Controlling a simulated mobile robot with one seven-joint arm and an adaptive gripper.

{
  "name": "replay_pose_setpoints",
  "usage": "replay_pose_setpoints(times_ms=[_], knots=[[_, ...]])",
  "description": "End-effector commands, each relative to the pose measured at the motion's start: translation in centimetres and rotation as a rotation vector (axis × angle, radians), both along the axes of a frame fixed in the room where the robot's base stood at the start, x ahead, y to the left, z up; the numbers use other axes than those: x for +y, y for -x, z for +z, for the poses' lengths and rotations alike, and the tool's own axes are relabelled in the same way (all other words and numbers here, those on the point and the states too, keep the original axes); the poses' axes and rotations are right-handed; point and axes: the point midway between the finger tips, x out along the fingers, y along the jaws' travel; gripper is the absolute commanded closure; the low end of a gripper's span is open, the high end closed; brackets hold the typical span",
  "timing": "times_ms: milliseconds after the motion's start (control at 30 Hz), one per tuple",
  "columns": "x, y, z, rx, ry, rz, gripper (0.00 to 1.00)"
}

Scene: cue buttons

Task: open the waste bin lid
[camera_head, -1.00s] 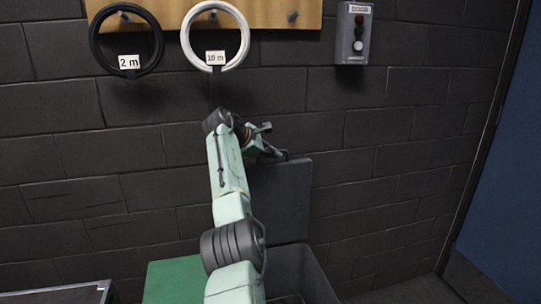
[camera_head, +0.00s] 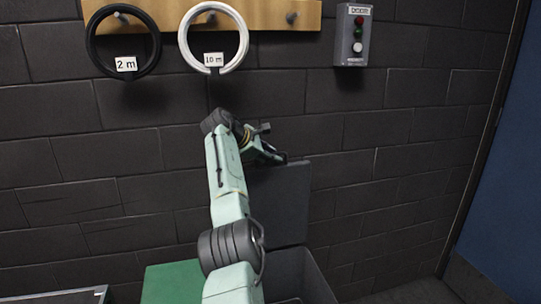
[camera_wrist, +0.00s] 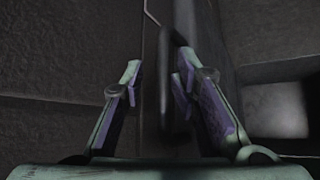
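The waste bin (camera_head: 308,277) stands on the floor against the dark wall, partly hidden behind my arm. Its grey lid (camera_head: 283,208) stands raised, nearly upright, at the back of the bin by the wall. My gripper (camera_head: 274,146) is at the top edge of the lid. In the wrist view the two fingers of my gripper (camera_wrist: 158,82) are apart, with a dark upright edge showing between or just beyond them. I cannot tell whether they touch the lid. Part of the bin's dark inside shows at the bottom of the head view.
A green-topped box (camera_head: 172,282) stands left of the bin. Black (camera_head: 91,45) and white (camera_head: 184,40) cable rings hang on a wooden rail (camera_head: 265,14). A grey button box (camera_head: 352,50) is on the wall. A blue door (camera_head: 505,200) is at right.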

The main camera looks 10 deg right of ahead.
Motion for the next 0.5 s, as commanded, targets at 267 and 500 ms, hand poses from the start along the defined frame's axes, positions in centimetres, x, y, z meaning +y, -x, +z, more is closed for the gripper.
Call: replay_pose_setpoints(times_ms=[267, 500], knots=[[0.2, 0.0, -0.2, 0.003, -0.003, 0.000, 0.70], [2.1, 1.1, 1.6, -0.001, -0.001, 0.002, 0.70]])
